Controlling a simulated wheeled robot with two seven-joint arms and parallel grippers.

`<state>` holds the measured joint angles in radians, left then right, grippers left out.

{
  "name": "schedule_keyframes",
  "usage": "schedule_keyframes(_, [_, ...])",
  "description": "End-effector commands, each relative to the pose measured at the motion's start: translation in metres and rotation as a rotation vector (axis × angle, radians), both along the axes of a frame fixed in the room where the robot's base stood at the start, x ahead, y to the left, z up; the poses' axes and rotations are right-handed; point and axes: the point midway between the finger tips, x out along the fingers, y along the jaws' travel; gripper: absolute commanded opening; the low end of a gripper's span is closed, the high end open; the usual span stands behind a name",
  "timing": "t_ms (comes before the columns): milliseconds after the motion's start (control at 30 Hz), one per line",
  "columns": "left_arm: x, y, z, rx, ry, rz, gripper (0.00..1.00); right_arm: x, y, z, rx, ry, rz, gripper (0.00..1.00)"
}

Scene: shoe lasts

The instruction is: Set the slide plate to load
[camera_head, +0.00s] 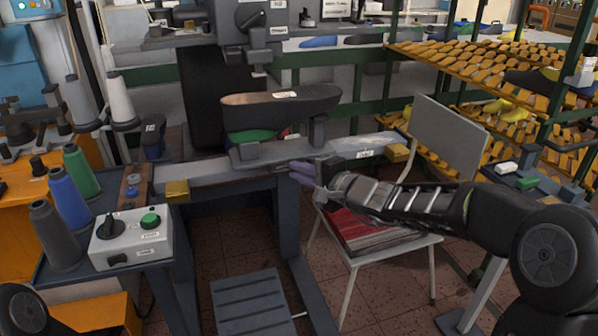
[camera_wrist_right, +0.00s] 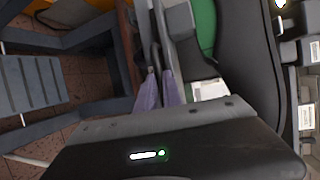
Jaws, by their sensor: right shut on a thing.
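The slide plate (camera_head: 245,157) is a grey plate on a long pale rail (camera_head: 215,180). My right gripper (camera_head: 303,170) reaches in from the right at the plate's front edge. Its purple fingers are shut on a small dark part there, seemingly a handle, mostly hidden by the fingers. In the right wrist view the fingers (camera_wrist_right: 160,90) are close together beside the plate, and the green part (camera_wrist_right: 205,28) shows. My left gripper is out of view.
A yellow block (camera_head: 177,191) sits at the rail's left end and another (camera_head: 398,153) at the right. A control box (camera_head: 132,245) and thread cones (camera_head: 68,195) stand left. A chair (camera_head: 450,130) and shoe rack (camera_head: 480,70) are right. A grey machine head (camera_head: 250,25) is above.

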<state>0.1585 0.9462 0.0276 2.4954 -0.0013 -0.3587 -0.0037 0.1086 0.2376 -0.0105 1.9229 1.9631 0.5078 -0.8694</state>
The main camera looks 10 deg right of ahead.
Motion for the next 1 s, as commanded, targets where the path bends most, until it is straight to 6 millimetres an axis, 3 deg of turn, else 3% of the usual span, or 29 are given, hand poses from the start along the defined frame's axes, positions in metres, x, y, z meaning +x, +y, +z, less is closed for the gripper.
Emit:
schedule_keyframes(167, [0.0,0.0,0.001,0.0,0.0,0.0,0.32,0.001,-0.014,-0.001,-0.002,0.003,-0.005,0.0])
schedule_keyframes(367, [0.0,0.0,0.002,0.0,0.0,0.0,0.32,0.003,-0.046,-0.002,-0.003,0.003,-0.009,0.0])
schedule_keyframes(800, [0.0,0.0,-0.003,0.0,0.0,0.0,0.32,0.009,-0.157,-0.004,-0.004,0.003,-0.009,0.0])
schedule_keyframes(1000, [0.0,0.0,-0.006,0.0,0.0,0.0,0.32,0.012,-0.198,-0.003,-0.005,0.004,-0.007,0.0])
